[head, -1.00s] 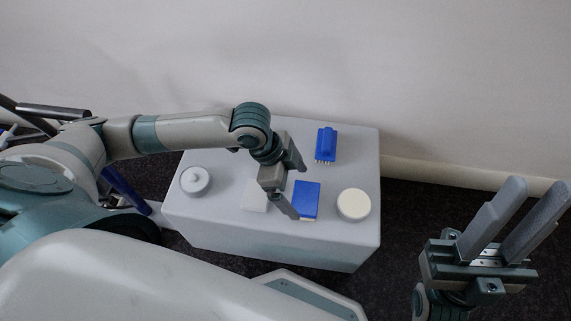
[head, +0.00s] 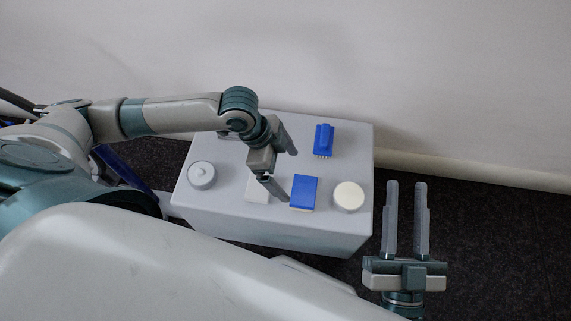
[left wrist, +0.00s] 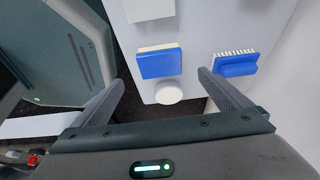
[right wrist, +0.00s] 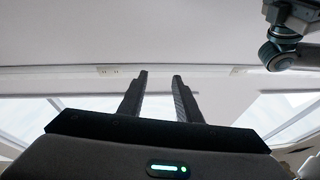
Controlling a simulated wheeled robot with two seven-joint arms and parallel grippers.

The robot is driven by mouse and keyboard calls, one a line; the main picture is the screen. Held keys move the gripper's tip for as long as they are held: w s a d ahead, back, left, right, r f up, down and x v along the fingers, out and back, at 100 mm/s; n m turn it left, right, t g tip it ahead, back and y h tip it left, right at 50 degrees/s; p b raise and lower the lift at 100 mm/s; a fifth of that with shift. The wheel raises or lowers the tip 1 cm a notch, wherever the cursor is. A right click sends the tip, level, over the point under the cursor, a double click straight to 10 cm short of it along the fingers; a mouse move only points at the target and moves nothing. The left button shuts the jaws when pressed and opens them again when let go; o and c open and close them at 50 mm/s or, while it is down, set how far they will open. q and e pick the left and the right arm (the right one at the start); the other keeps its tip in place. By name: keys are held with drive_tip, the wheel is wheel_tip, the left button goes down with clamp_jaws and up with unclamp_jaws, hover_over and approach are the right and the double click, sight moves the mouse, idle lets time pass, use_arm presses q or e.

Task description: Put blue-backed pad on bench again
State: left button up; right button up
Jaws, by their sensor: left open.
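The blue-backed pad (head: 304,192) lies blue side up on the grey bench (head: 236,214), with a pale edge below the blue. It also shows in the left wrist view (left wrist: 160,63), between and beyond my fingers. My left gripper (head: 284,176) is open and empty above the bench, just left of the pad in the head view and apart from it. My right gripper (head: 406,188) is off the bench's right side, fingers apart and empty; in the right wrist view its fingers (right wrist: 160,80) point at the wall.
On the bench are a blue brush (head: 324,139), a round white disc (head: 349,196), a round grey knobbed lid (head: 201,175) and a white block (head: 256,190) partly hidden by my left gripper. A wall (head: 430,90) stands behind. Dark floor (head: 490,230) lies clear at right.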

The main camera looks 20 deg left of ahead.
use_arm(q)
drive_tip(key=shift+r, duration=0.15)
idle(0.6)
drive_tip(key=s+d+r+n+t+h, duration=0.1)
drive_tip(key=d+r+n+t+h, duration=0.2)
drive_tip(key=d, duration=0.6)
drive_tip(key=d+r+n+t+h, duration=0.1)
drive_tip(key=d+r+t+h, duration=0.35)
drive_tip(key=d, duration=0.45)
drive_tip(key=s+a+r+n+t+y, duration=0.4)
drive_tip(key=a+r+n+t, duration=0.3)
drive_tip(key=r+t, duration=0.4)
drive_tip(key=shift+s+a+n, duration=0.4)
drive_tip(key=shift+s+a, duration=0.2)
drive_tip(key=shift+a, duration=0.1)
